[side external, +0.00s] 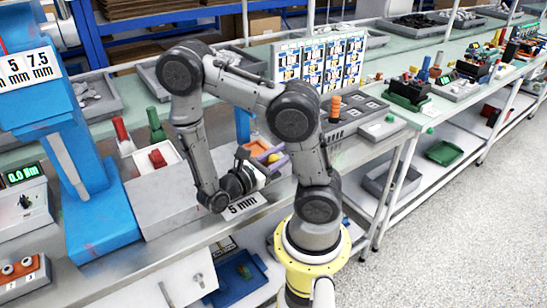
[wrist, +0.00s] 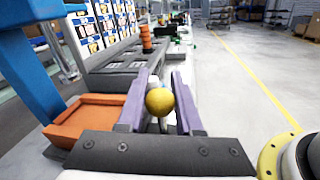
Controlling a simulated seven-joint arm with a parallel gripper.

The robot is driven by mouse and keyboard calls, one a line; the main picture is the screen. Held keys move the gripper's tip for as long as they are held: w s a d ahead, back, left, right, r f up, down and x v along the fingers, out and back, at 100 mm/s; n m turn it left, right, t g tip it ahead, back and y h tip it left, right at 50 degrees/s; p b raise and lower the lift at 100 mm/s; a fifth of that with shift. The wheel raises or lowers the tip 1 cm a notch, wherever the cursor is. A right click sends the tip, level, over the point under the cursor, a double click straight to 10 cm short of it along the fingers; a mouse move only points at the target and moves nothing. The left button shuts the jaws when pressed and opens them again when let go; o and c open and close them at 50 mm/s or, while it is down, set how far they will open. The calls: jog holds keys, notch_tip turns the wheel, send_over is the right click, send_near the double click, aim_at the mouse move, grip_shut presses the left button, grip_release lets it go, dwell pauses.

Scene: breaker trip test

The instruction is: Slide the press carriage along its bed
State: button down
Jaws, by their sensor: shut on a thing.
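My gripper (wrist: 160,108) has two purple fingers, one on each side of a yellow ball knob (wrist: 159,101). It is shut on the knob. In the side external view the yellow ball knob (side external: 275,158) shows just beyond my wrist, close to the purple fingers. A pale stem shows under the ball in the wrist view, but what it joins is hidden. A long grey block (side external: 175,197), possibly the bed, runs from the blue press (side external: 95,205) towards my wrist. I cannot tell the press carriage apart from the parts around my gripper.
An orange block (wrist: 88,115) lies left of my fingers in the wrist view. A "5 mm" label (side external: 243,204) sits below my wrist. A panel with an orange stacked knob (side external: 335,106) stands to the right.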

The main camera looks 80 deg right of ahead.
jog(key=shift+s+d, duration=0.45)
jog(key=shift+d, duration=0.05)
jog(key=c, duration=0.6)
grip_release()
jog(key=v, duration=1.3)
jog(key=shift+w+a, duration=0.2)
jog(key=shift+a, duration=0.15)
